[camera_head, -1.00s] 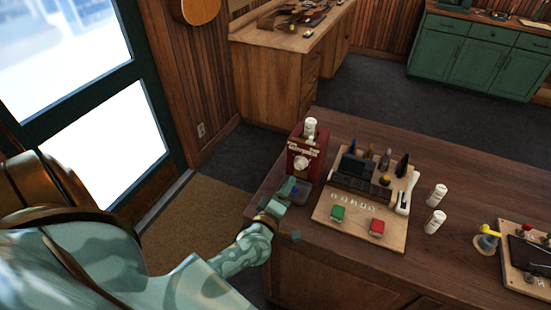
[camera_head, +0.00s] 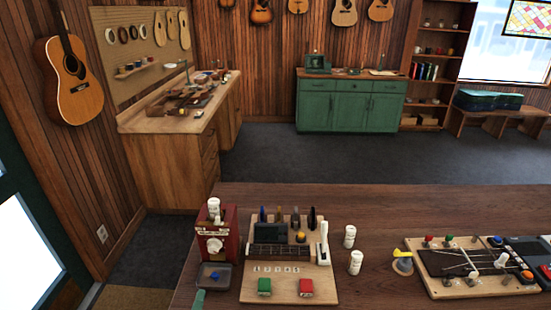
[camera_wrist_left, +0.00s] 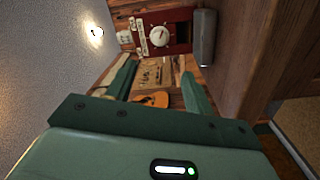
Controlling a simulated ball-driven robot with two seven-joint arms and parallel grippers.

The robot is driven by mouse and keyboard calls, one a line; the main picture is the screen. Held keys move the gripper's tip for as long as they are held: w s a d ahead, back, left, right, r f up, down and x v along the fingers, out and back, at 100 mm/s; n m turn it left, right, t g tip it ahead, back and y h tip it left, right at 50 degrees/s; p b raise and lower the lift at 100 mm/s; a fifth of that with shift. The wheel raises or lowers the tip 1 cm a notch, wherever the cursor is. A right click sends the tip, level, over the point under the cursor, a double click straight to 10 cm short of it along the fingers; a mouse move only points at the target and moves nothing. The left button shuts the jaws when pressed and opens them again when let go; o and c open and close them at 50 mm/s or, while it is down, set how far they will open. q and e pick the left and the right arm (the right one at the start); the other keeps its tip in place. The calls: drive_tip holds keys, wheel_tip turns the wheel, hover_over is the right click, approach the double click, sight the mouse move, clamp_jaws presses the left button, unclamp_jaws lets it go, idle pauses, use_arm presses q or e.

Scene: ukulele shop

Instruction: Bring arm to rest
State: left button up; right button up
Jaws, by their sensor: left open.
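My left gripper shows only as a small green tip (camera_head: 198,299) at the bottom edge of the head view, in front of the counter's near left part. In the left wrist view its two green fingers (camera_wrist_left: 160,72) are spread apart with nothing between them. Beyond the fingertips is the red dispenser (camera_wrist_left: 165,33) with a white dial, seen turned on its side. In the head view the same red dispenser (camera_head: 216,232) stands on the counter with a white bottle on top. A dark tray (camera_head: 226,277) with a blue item lies before it. My right gripper is not visible.
The brown counter (camera_head: 400,210) holds a wooden board (camera_head: 282,291) with a green and a red block, two white bottles, a yellow-topped item (camera_head: 402,260), and a second board (camera_head: 460,288) at right. The counter's back strip is bare. A workbench (camera_head: 165,165) stands behind.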

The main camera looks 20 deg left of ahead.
use_arm(q)
drive_tip(key=s+d+r+m+g+h, duration=0.15)
drive_tip(key=d+m+g+h, duration=0.45)
drive_tip(key=d+m, duration=0.6)
drive_tip(key=s+a+r+m+g+y, duration=0.4)
drive_tip(key=s+a+r+m+y, duration=0.25)
drive_tip(key=s+a+m, duration=0.4)
drive_tip(key=s+d+f+g+h+b, duration=0.15)
drive_tip(key=f+b, duration=0.25)
drive_tip(key=f, duration=1.2)
drive_tip(key=s+d+f+g+h+b, duration=0.15)
drive_tip(key=f+b, duration=0.25)
drive_tip(key=f, duration=1.3)
drive_tip(key=s+f+n+g+h+b, duration=0.1)
drive_tip(key=s+f+g+b, duration=0.3)
drive_tip(key=s+f, duration=1.7)
wheel_tip(320, 180, down, 3)
drive_tip(key=n+b, duration=0.1)
drive_tip(key=b, duration=0.2)
drive_tip(key=shift+s+d+r+n, duration=0.15)
drive_tip(key=shift+s+r+n, duration=0.05)
drive_tip(key=shift+n, duration=0.15)
